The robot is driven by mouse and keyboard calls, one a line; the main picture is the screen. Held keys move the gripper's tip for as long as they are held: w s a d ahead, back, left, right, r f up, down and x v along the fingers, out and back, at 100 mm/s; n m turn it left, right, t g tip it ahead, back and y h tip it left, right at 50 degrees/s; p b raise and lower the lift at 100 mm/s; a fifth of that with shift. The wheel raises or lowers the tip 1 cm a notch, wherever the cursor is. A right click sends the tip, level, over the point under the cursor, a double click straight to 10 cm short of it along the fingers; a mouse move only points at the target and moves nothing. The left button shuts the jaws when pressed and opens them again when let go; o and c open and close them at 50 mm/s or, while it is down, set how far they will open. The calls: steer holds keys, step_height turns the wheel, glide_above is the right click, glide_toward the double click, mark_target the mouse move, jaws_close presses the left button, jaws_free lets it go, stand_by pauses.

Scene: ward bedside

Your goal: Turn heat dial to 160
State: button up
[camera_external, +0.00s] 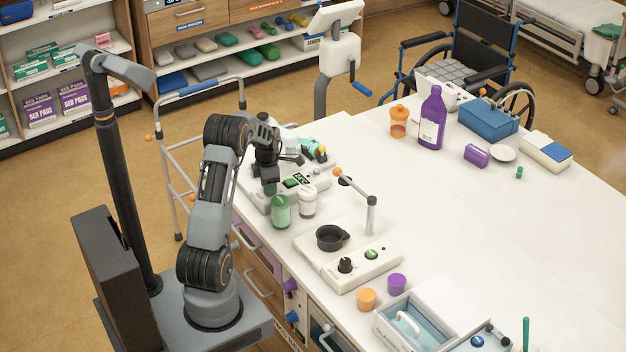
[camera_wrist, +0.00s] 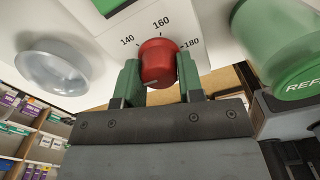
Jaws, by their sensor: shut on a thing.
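The red heat dial (camera_wrist: 158,60) sits on the white panel of a device, below the printed numbers 140, 160 and 180. In the wrist view my gripper (camera_wrist: 158,82) has its green fingers on both sides of the dial and is shut on it. A small pale mark shows low on the dial's near face; I cannot tell which number the dial is set to. The dial is hidden there.
A clear bowl (camera_wrist: 60,67) shows left in the wrist view. A hotplate-like unit (camera_external: 375,266) with a black pan stands nearer the front.

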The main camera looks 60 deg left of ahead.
steer(key=m+b, duration=0.1)
steer(key=m, duration=0.2)
steer(key=shift+a, duration=0.1)
steer(key=m+b, duration=0.1)
steer(key=m, duration=0.3)
steer(key=shift+w, duration=0.1)
steer(key=m+b, duration=0.1)
steer(key=m, duration=0.2)
steer(key=shift+m, duration=0.4)
steer(key=m, duration=0.3)
steer(key=shift+w+m+b, duration=0.1)
steer(key=shift+m+b, duration=0.2)
steer(key=shift+b, duration=0.1)
steer(key=m, duration=0.4)
steer(key=shift+w+m+b, duration=0.1)
steer(key=shift+m+b, duration=0.2)
steer(key=shift+m, duration=2.2)
